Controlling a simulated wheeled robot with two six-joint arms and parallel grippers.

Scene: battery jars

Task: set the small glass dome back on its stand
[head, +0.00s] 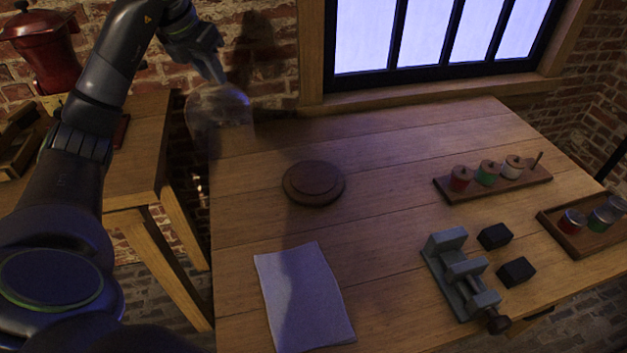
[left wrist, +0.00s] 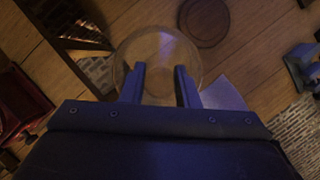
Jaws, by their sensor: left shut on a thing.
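The small glass dome (head: 218,110) is clear and hangs from my left gripper (head: 217,78), above the table's far left edge. In the left wrist view the dome (left wrist: 158,48) shows as a round clear shape beyond the two fingers of my left gripper (left wrist: 159,85), which are shut on its top. The stand (head: 314,183) is a round dark wooden base on the table, to the right of and nearer than the dome. Its top is bare. The stand also shows at the top of the left wrist view (left wrist: 204,22). My right gripper is not in view.
A pale cloth (head: 303,297) lies in front of the stand. A grey vise (head: 462,275) and two black blocks (head: 516,271) are at the right front. A spool rack (head: 493,184) and a tray of jars (head: 583,235) stand farther right. Table around the stand is clear.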

